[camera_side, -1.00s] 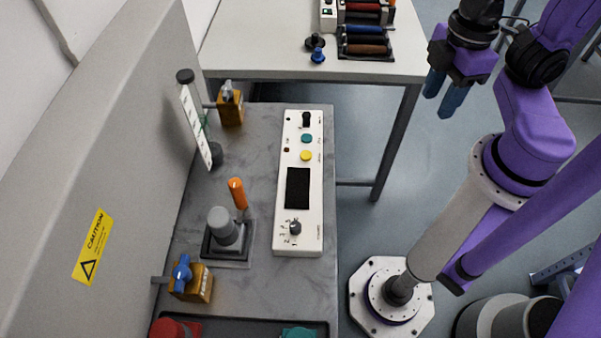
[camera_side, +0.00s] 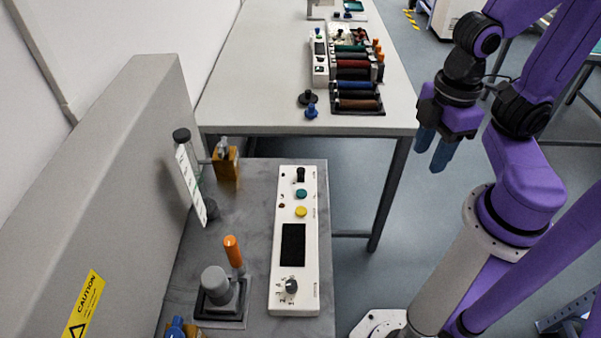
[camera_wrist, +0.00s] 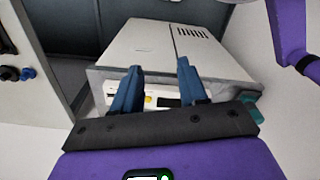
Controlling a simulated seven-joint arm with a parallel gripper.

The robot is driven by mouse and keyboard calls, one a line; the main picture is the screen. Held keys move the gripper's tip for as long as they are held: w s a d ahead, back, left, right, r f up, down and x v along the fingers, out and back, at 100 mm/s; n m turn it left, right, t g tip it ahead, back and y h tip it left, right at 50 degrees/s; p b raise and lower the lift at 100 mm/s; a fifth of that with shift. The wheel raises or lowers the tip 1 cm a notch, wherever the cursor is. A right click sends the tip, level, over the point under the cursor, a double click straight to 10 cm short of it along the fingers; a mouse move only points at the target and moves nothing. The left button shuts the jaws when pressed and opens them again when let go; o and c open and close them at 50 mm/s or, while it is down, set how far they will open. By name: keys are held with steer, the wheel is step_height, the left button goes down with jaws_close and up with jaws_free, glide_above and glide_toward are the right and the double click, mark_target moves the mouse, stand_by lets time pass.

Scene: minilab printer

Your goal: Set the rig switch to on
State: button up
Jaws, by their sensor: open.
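A white control panel (camera_side: 297,215) lies on the grey bench top, with a black switch (camera_side: 301,175) at its far end. A teal button and a yellow button sit below the switch, then a dark screen and a grey dial (camera_side: 291,286). No label is readable, so I cannot tell for sure which control is the rig switch. My gripper (camera_side: 431,152) is open and empty, in the air to the right of the panel. In the wrist view, part of the panel (camera_wrist: 162,102) shows between the parted fingers (camera_wrist: 160,85); the black switch is not clear there.
An orange-handled lever (camera_side: 234,252) and a grey knob (camera_side: 216,284) stand left of the panel. A tall grey housing (camera_side: 110,180) walls the left side. A far white table (camera_side: 260,90) holds rollers and another panel (camera_side: 319,58). Open floor lies right of the bench.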

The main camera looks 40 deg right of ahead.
steer(key=shift+o, duration=0.5)
step_height(320, 180, up, 2)
steer(key=r+m, duration=0.1)
steer(key=m, duration=1.2)
glide_above(301, 170)
step_height(301, 170, down, 18)
steer(key=shift+r, duration=0.1)
